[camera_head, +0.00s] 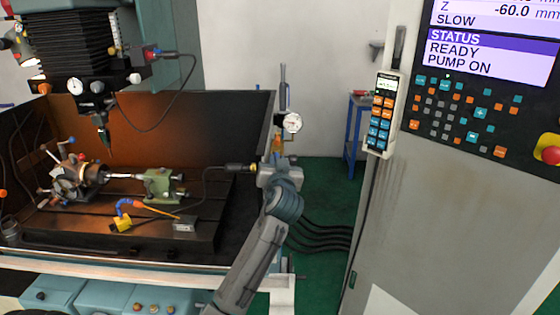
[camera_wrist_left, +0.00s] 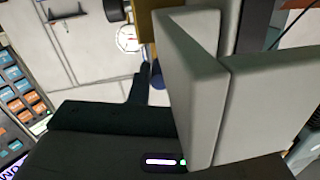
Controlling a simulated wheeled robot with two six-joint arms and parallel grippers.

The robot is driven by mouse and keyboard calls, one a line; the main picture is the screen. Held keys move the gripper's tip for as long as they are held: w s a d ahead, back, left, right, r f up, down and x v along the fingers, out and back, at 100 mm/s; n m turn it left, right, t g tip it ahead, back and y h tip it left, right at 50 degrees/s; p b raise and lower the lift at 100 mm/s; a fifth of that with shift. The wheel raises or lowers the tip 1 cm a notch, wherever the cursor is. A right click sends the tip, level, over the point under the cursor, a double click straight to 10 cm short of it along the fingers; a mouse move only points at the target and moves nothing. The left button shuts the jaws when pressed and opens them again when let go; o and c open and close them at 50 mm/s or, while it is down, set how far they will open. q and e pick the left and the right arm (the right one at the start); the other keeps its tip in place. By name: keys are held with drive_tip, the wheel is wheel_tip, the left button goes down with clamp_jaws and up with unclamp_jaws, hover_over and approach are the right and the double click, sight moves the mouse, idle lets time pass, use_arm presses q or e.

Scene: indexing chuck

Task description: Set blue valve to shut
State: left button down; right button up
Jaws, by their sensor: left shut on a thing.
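My left gripper (camera_head: 277,168) is at the right end of the machine enclosure, below a round white dial gauge (camera_head: 292,122). In the left wrist view its two pale fingers (camera_wrist_left: 222,70) are close together and fill the right half. A small dark blue part, which looks like the blue valve (camera_wrist_left: 157,76), shows at the edge of the near finger. The fingers hide most of it, so I cannot tell the handle's angle. The gauge also shows in the wrist view (camera_wrist_left: 128,38), beside a yellow-brown fitting (camera_wrist_left: 147,22). My right gripper is not in view.
A chuck (camera_head: 75,178) and a green tailstock (camera_head: 162,185) stand on the machine table to the left. A black plug with a cable (camera_head: 240,167) is next to my gripper. A control cabinet (camera_head: 440,210) and a pendant (camera_head: 380,115) stand to the right. Green floor lies between.

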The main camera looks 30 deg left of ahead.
use_arm(q)
drive_tip(key=c, duration=1.3)
unclamp_jaws()
drive_tip(key=shift+c, duration=0.2)
drive_tip(key=shift+w+d, duration=0.15)
drive_tip(key=shift+f, duration=0.1)
